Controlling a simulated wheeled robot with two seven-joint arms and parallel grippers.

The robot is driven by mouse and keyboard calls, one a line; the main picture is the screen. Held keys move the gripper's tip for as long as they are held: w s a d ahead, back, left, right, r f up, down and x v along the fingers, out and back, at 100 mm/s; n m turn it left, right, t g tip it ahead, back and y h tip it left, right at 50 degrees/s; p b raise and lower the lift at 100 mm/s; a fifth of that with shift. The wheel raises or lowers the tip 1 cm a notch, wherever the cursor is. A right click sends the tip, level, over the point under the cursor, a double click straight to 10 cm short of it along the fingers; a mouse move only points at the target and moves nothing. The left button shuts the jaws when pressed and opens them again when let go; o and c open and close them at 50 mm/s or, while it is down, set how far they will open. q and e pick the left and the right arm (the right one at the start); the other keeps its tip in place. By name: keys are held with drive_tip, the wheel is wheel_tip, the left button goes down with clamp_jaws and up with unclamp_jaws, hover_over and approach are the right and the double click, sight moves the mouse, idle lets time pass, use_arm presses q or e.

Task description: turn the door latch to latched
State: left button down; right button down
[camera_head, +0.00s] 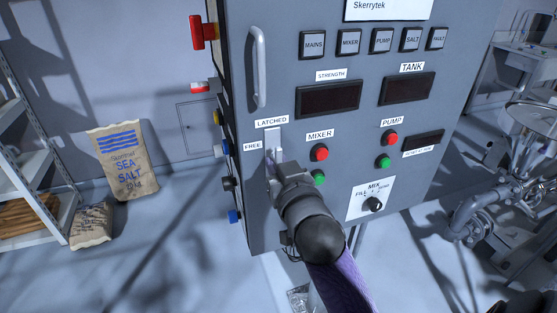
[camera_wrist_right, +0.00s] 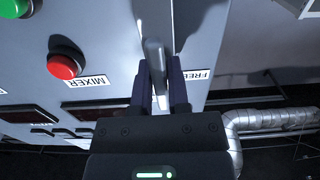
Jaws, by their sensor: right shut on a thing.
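The door latch (camera_head: 278,143) is a pale grey lever on a light plate at the left edge of the grey cabinet front. The label LATCHED (camera_head: 271,121) is above it and the label FREE (camera_head: 252,146) is to its left. My right gripper (camera_head: 273,168) is at the latch, and its wrist hides the lower part. In the right wrist view, both dark fingers (camera_wrist_right: 161,90) are shut around the lever (camera_wrist_right: 155,58), with FREE (camera_wrist_right: 196,75) beside them, upside down. The lever's exact angle is hard to tell. My left gripper is not in view.
The door handle (camera_head: 259,68) is above the latch. The red and green MIXER buttons (camera_head: 319,152) are close to the right of my right gripper. Coloured knobs stick out of the cabinet's left side. A salt sack (camera_head: 125,165) leans against the wall at left.

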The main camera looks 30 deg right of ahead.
drive_tip(key=c, duration=0.6)
unclamp_jaws()
drive_tip(key=shift+s, duration=0.15)
use_arm(q)
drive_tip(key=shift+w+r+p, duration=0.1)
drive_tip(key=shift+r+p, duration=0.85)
drive_tip(key=shift+p, duration=0.05)
use_arm(e)
drive_tip(key=v, duration=0.9)
drive_tip(key=shift+s, duration=0.35)
